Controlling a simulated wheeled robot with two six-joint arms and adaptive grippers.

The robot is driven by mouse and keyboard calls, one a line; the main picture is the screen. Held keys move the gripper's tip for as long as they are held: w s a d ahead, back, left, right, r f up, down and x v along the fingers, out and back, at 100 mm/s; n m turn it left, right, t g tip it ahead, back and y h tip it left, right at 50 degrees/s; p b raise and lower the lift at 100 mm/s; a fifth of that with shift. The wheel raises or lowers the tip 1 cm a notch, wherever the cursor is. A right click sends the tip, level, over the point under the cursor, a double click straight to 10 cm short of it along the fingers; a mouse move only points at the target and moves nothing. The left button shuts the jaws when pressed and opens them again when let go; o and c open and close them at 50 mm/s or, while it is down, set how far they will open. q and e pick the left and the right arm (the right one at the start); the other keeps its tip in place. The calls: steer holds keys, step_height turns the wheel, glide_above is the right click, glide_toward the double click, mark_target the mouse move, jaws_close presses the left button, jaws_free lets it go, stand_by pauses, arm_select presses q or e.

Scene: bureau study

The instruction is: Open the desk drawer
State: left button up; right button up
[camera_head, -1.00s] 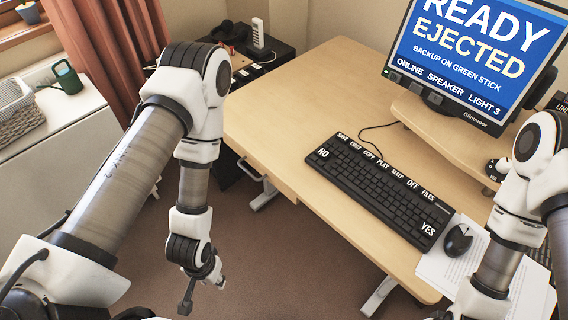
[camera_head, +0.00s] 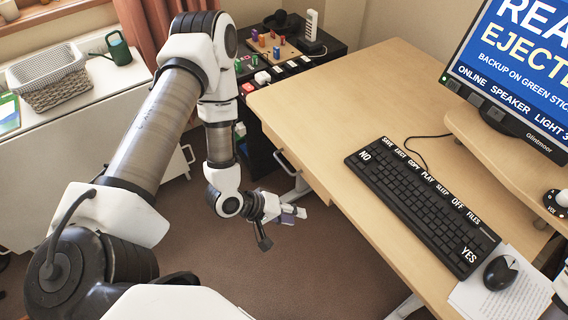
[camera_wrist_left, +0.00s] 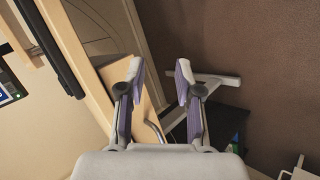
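The desk drawer (camera_head: 305,169) is a pale wood front under the left end of the desk's near edge, and it looks shut. Its metal bar handle (camera_head: 284,161) shows on that front. In the left wrist view the handle (camera_wrist_left: 155,131) is a curved bar at the lower middle, by the wood front (camera_wrist_left: 151,100). My right gripper is out of view.
The desk (camera_head: 330,110) carries a keyboard (camera_head: 420,205), a mouse (camera_head: 500,272), papers and a monitor (camera_head: 520,70). A black cabinet (camera_head: 262,140) with small items stands behind. A white side table (camera_head: 75,115) holds a basket (camera_head: 52,85). Carpet is clear below my left gripper.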

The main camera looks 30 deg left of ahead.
arm_select(q)
steer(key=w+a+n+t+h+b, duration=0.1)
steer(key=w+a+n+t+b, duration=0.25)
steer(key=w+a, duration=0.2)
steer(key=n+t+y+b, duration=0.2)
steer(key=t+b, duration=0.2)
steer(key=b, duration=0.1)
glide_toward(284, 165)
steer(key=w+f, duration=0.2)
steer(key=x, duration=0.2)
steer(key=b+x, duration=0.1)
steer(key=x, duration=0.2)
steer(key=r+b+x, duration=0.1)
steer(key=x, duration=0.2)
steer(key=shift+d, duration=0.25)
jaws_close()
